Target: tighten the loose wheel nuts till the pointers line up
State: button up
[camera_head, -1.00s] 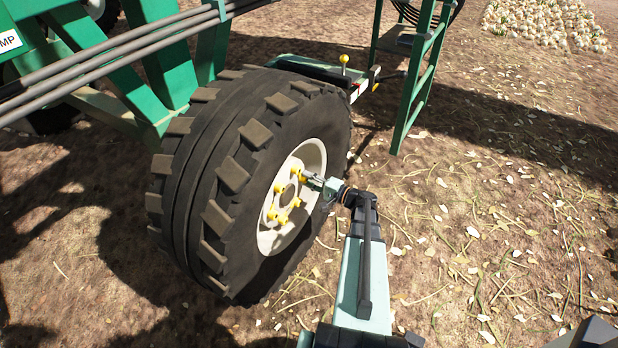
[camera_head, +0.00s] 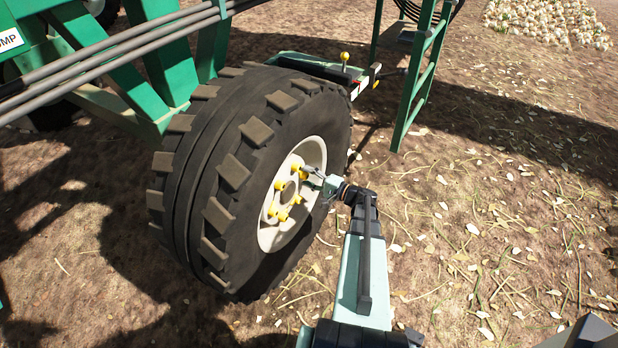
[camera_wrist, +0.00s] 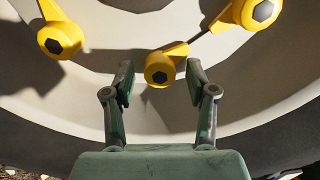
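The wheel (camera_head: 245,180) has a black lugged tyre and a cream rim (camera_head: 310,155). Several yellow wheel nuts with pointers ring its hub in the head view. In the wrist view, a near nut (camera_wrist: 160,70) lies between and just beyond my gripper's (camera_wrist: 159,78) fingertips. The fingers are apart, with a visible gap on each side of it; I cannot tell the depth between them. Its pointer runs to the upper right, facing the pointer of the upper-right nut (camera_wrist: 262,12). The left nut (camera_wrist: 56,41) has its pointer running up. My gripper (camera_head: 314,174) partly hides the nuts in the head view.
A green machine frame (camera_head: 165,60) with grey pipes stands behind the wheel. A green ladder (camera_head: 418,85) and a yellow-knobbed lever (camera_head: 345,58) are beyond it. The soil (camera_head: 480,230) to the right is open, with scattered leaves and straw.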

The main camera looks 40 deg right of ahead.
jog(key=v, duration=1.2)
dwell(0.3)
